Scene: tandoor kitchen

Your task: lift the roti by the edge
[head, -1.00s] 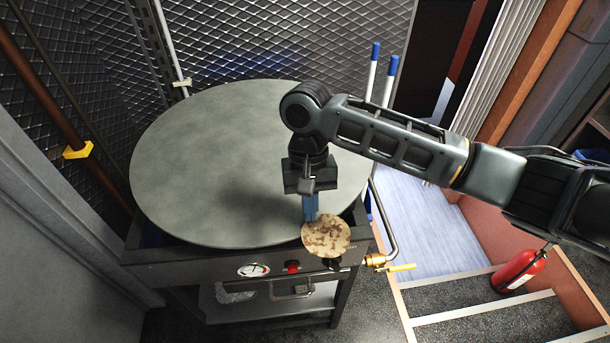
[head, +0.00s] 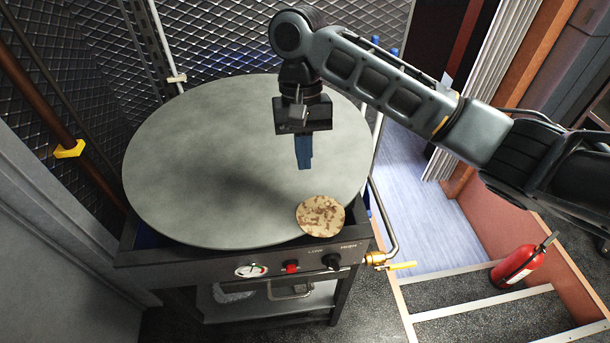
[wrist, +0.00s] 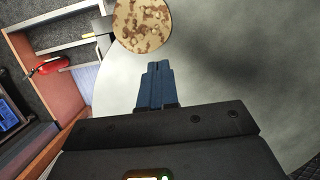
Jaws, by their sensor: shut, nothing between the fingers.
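The roti (head: 320,216) is a round, pale tan flatbread with brown patches. It lies at the near right edge of the large round grey griddle plate (head: 190,150). My gripper (head: 304,166) points down above the plate, behind the roti and apart from it. Its blue fingers are together with nothing between them. In the wrist view the roti (wrist: 143,24) shows at the top, beyond the shut fingertips (wrist: 155,68), with a gap between them.
The stove front has a gauge (head: 250,271), a red knob (head: 291,267) and a black knob (head: 331,261). A brass gas valve with a yellow handle (head: 402,265) sticks out at the right. A red fire extinguisher (head: 520,266) stands by the steps. The plate's left side is clear.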

